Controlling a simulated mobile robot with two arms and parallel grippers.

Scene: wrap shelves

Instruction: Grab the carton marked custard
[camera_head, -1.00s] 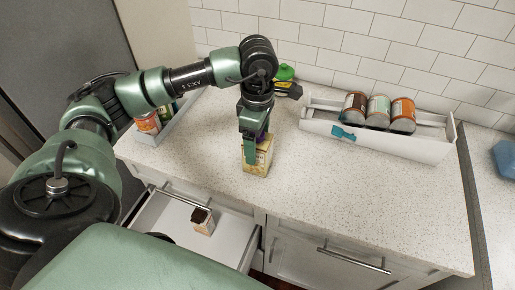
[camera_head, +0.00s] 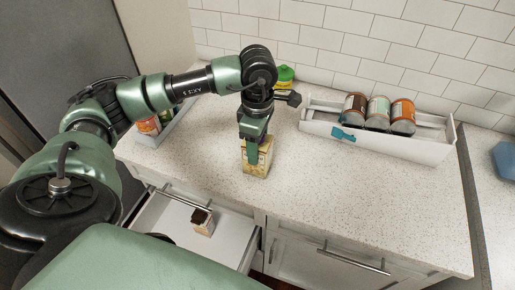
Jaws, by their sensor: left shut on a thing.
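A yellow and cream carton (camera_head: 257,161) stands upright on the speckled countertop, near its front edge. Its print is too small to read, so I cannot tell if it is the one marked custard. My left gripper (camera_head: 256,146) comes down over the carton from above and is shut on it, hiding its upper part. A second small carton (camera_head: 203,223) with a dark top stands in the open drawer below. My right gripper is not in view.
A white bin (camera_head: 385,143) holding several cans (camera_head: 379,111) stands at the back right. A grey tray (camera_head: 181,122) with cans is at the left, behind my arm. A green-capped bottle (camera_head: 285,76) stands behind my gripper. The open drawer (camera_head: 233,243) juts out in front.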

